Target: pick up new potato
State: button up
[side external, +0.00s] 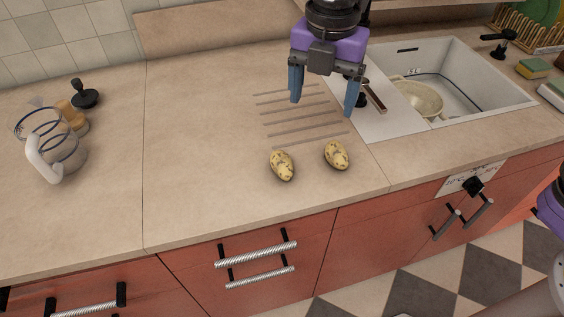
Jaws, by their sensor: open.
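Two yellow potatoes with dark specks lie on the beige countertop near its front edge. The left potato (282,165) and the right potato (337,155) are a short gap apart. My gripper (323,108) is open and empty, with its two blue fingers pointing down. It is above the counter, behind the potatoes in the picture, and touches neither of them. Nothing hides the potatoes.
Drainer grooves (305,120) run across the counter behind the potatoes. A white sink (490,95) with a colander (418,97) is at the right. A glass jug with a white handle (42,165) stands at the left. The counter between the jug and potatoes is clear.

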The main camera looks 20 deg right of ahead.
jog(key=w+a+n, duration=0.3)
jog(key=a+n, duration=0.1)
jog(key=a, duration=0.1)
send_over(282, 156)
jog(key=f, duration=1.1)
jog(key=shift+s+f, duration=0.15)
jog(key=shift+s, duration=0.2)
jog(key=shift+w+f, duration=0.15)
jog(key=shift+f, duration=1.5)
jog(key=shift+w+f, duration=0.15)
jog(key=shift+f, duration=1.45)
jog(key=c, duration=1.3)
